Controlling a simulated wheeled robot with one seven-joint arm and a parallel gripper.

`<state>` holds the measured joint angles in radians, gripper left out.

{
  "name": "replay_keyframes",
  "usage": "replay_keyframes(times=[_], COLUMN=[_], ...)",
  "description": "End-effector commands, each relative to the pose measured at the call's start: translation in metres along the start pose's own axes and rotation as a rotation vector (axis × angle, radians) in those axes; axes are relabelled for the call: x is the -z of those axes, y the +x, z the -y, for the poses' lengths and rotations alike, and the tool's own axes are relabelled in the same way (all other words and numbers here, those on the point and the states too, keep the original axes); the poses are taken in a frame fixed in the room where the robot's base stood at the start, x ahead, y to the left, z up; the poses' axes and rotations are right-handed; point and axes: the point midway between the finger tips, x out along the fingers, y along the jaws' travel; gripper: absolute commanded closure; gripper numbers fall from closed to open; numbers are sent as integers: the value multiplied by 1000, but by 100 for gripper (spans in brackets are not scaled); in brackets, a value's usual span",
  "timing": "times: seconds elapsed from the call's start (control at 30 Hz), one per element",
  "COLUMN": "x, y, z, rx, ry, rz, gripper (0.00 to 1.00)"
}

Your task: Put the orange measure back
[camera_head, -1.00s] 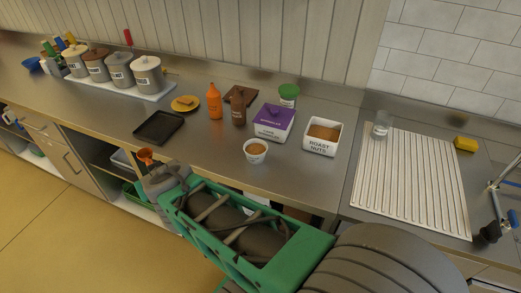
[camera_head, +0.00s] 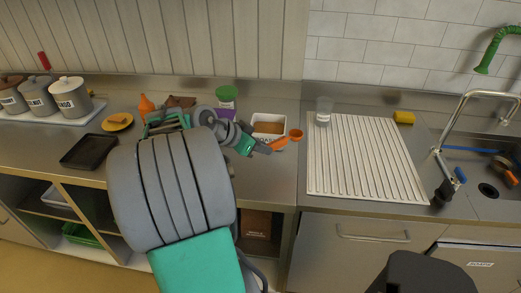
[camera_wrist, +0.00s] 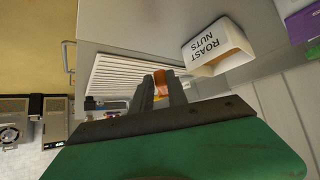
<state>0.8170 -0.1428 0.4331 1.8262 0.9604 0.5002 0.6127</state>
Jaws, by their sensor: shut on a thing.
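My gripper (camera_head: 262,148) is shut on the orange measure (camera_head: 296,134). It holds the measure by the handle, with the bowl out to the right, at the front right of the white roast nuts box (camera_head: 269,124). In the wrist view the measure (camera_wrist: 160,82) shows orange between the two dark fingers. The roast nuts box (camera_wrist: 213,46) is close to the upper right there. I cannot tell how high the measure is above the counter. Lidded tubs, one labelled mango (camera_head: 71,101), stand at the far left; a red handle (camera_head: 43,61) rises behind them.
A ribbed white drainer (camera_head: 365,160) with a clear glass (camera_head: 324,110) lies right of the box. A yellow sponge (camera_head: 404,117), tap and sink are further right. A black tray (camera_head: 88,151) and yellow plate (camera_head: 117,122) are at left. My arm hides the middle counter.

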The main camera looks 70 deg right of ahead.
Motion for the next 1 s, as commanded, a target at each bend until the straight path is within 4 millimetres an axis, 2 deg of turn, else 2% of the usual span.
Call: replay_keyframes(times=[0.33,0.8,1.0], x=[-5,-50,-62], y=[-2,40,51], z=[1,1,1], rx=[4,4,4], ry=[-4,-5,-4], rz=[-1,-2,-2], gripper=[100,100,100])
